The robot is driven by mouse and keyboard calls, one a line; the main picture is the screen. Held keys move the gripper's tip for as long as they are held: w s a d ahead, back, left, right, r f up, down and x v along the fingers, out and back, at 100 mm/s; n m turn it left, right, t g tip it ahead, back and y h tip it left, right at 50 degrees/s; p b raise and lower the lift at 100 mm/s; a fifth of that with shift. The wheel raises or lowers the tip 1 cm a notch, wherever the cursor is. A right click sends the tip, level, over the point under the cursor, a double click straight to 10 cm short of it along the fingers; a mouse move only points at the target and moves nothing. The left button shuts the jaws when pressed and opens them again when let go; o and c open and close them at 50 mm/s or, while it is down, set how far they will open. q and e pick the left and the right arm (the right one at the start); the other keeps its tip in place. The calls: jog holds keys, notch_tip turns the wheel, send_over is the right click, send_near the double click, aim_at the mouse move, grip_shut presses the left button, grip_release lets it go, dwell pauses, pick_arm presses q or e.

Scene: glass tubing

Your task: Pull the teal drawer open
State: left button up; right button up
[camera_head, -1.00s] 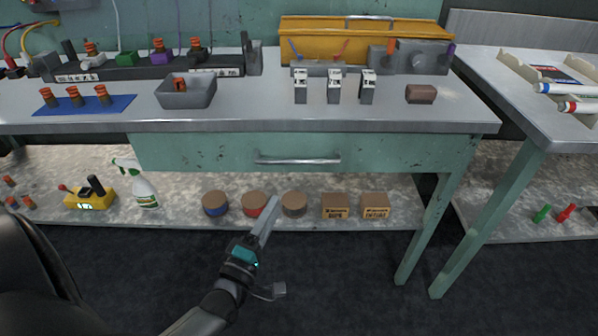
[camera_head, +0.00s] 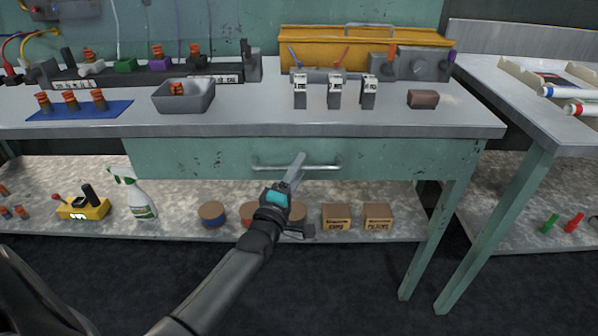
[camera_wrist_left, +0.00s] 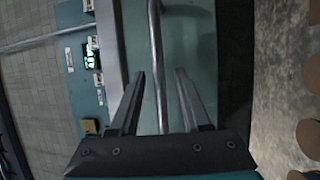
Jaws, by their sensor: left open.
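The teal drawer (camera_head: 390,160) is shut under the grey worktop. Its silver bar handle (camera_head: 262,167) runs level across the front, and the drawer front (camera_wrist_left: 194,40) fills the middle of the left wrist view. My left gripper (camera_head: 297,162) is open in front of the handle. In the left wrist view the handle (camera_wrist_left: 156,60) runs between the two spread fingers (camera_wrist_left: 160,78). I cannot tell how deep the bar sits between them. My right gripper is not in view.
Above, the worktop (camera_head: 240,122) holds a grey tray (camera_head: 184,95), a blue mat (camera_head: 80,110) and a yellow toolbox (camera_head: 360,50). Below, a shelf (camera_head: 180,190) holds a spray bottle (camera_head: 135,195), round tins and small boxes (camera_head: 377,217). A table leg (camera_head: 430,235) stands at the right.

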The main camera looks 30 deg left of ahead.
pick_arm(q)
jog(key=shift+w, duration=0.3)
jog(key=shift+c, duration=0.2)
grip_shut()
dwell(1.1)
